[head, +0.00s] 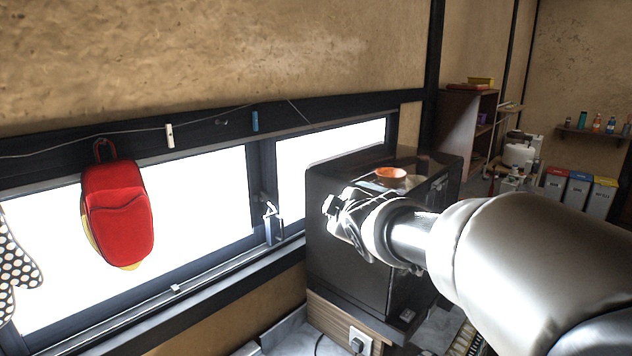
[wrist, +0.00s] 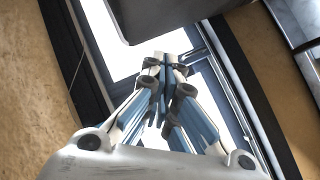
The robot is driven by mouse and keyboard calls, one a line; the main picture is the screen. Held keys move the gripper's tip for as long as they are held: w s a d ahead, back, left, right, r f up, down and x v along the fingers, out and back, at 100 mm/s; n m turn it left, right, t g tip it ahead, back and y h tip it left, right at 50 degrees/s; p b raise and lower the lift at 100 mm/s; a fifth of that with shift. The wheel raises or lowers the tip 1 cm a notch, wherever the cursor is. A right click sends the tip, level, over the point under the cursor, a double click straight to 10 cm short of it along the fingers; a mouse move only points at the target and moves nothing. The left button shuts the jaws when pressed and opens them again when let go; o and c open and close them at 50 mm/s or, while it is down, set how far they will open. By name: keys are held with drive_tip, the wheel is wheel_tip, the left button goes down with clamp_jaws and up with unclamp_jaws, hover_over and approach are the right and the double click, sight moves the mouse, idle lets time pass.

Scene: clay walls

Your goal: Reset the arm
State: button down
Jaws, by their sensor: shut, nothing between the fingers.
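My arm reaches in from the lower right in the head view. My gripper (wrist: 165,58) is in the middle of the wrist view, its fingers together and nothing between them. In the head view my gripper (head: 330,207) shows small and bright in front of the black cabinet-like box (head: 340,255). I cannot tell there whether it touches the box.
A red bag (head: 118,212) and a dotted mitt (head: 15,265) hang by the bright window (head: 195,205). An orange dish (head: 390,174) sits on the black box. A wooden shelf (head: 462,130) and several bins (head: 577,190) stand farther back right.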

drive_tip(key=s+d+f+m+g+h+b, duration=0.1)
drive_tip(key=s+d+f+m+g, duration=0.2)
drive_tip(key=s, duration=0.4)
drive_tip(key=s+d+f+m+h+b, duration=0.1)
drive_tip(key=s+d+f+m, duration=0.25)
drive_tip(key=s, duration=0.45)
drive_tip(key=s+d+f+m+g+h+b, duration=0.1)
drive_tip(key=s+d+f+m+g+b, duration=0.1)
drive_tip(key=s+d+f, duration=0.35)
drive_tip(key=s+f+m+g+b, duration=0.1)
drive_tip(key=s+f, duration=0.3)
drive_tip(key=s, duration=0.5)
drive_tip(key=s+a+f+m+g+b, duration=0.1)
drive_tip(key=s+f+m+g, duration=0.2)
drive_tip(key=s, duration=0.7)
wheel_tip(320, 180, down, 2)
drive_tip(key=shift+s+a+f+m, duration=0.15)
drive_tip(key=shift+s+a+m, duration=0.05)
drive_tip(key=shift+m, duration=0.65)
